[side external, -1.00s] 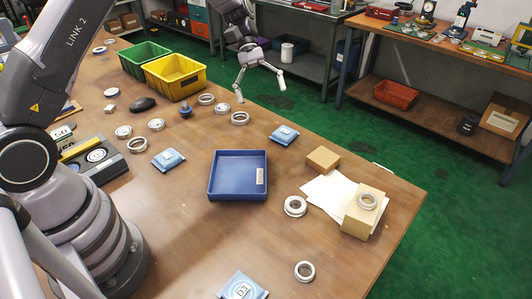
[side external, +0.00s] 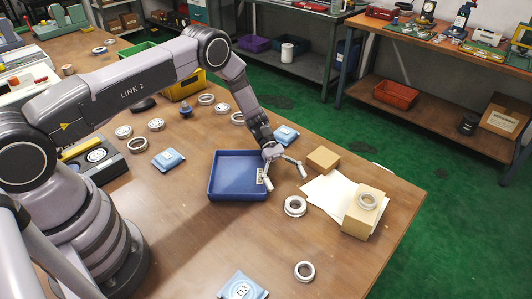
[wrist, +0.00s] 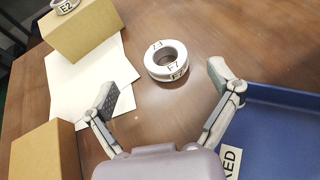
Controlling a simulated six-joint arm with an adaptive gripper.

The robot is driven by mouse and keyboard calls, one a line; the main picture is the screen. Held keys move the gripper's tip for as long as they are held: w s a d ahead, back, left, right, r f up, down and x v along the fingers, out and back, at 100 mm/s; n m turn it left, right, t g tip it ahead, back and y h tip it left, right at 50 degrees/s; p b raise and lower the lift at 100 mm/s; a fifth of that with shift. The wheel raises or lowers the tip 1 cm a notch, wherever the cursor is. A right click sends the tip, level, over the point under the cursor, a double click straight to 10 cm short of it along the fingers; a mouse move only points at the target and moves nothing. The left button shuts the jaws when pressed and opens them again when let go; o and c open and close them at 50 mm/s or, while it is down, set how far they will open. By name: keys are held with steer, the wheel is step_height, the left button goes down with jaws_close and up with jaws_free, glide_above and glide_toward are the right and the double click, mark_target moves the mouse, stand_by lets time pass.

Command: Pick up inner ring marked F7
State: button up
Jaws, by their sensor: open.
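The inner ring marked F7 (wrist: 166,61) lies flat on the wooden table in the wrist view, its white face showing black F7 labels. In the side view the ring (side external: 295,206) sits just right of the blue tray. My gripper (side external: 288,184) is open and empty, above the table by the tray's right edge and close to the ring. In the wrist view my gripper's fingertips (wrist: 164,88) are spread wide, and the ring lies ahead of the gap between them, not touched.
The blue tray (side external: 237,193) stands left of the ring. White paper (side external: 324,193) lies right of it, with a cardboard box (side external: 323,159) near its edge. Another box (side external: 360,222) carries a ring marked E2 (wrist: 67,5). A loose ring (side external: 304,271) lies toward the front.

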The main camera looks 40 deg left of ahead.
mark_target(299, 210)
steer(key=x, duration=0.6)
steer(key=shift+s+a+f, duration=0.15)
steer(key=shift+a+f, duration=0.1)
steer(key=shift+f, duration=0.05)
steer(key=c, duration=1.3)
steer(key=shift+c, duration=0.2)
steer(key=shift+r, duration=0.15)
